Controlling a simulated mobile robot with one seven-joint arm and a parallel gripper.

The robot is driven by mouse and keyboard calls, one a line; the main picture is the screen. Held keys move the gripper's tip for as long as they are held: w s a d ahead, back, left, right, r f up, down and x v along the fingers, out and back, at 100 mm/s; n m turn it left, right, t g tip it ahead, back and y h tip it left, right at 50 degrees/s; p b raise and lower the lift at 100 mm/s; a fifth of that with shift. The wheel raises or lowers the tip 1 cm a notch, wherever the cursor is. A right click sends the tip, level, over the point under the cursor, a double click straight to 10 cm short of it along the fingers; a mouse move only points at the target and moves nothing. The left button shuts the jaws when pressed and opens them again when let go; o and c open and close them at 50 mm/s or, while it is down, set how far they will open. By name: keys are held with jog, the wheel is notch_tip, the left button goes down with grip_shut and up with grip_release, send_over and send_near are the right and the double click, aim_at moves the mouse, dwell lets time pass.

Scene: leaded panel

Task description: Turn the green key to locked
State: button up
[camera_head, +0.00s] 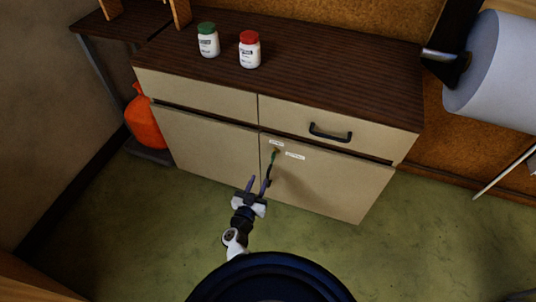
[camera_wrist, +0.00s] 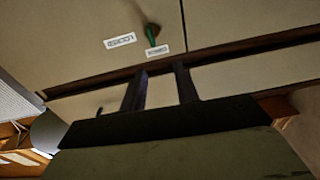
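The green key (camera_head: 274,156) sits in the lock on the right cabinet door (camera_head: 325,185), near the door's top left corner. It also shows in the wrist view (camera_wrist: 151,35), near the top, as a slim green piece by a brownish lock. Two small white labels are beside it, one above (camera_head: 277,142) and one to the right (camera_head: 295,156); their print is too small to read surely. My gripper (camera_head: 260,181) is in front of the door, below the key. Its two dark fingers (camera_wrist: 160,72) are apart with nothing between them, and the key is beyond their tips.
A drawer with a black handle (camera_head: 330,132) is above the door. Two white bottles, one with a green cap (camera_head: 208,41) and one with a red cap (camera_head: 249,50), stand on the cabinet top. An orange bag (camera_head: 144,122) is at the left.

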aim_at(272, 160)
jog(key=x, duration=0.4)
jog(key=f+b+x, duration=0.1)
jog(key=x, duration=0.4)
jog(key=d+b+x, duration=0.1)
jog(key=x, duration=0.3)
jog(key=shift+w+d+f, duration=0.1)
jog(key=shift+f, duration=0.05)
jog(key=shift+c, duration=0.3)
grip_shut()
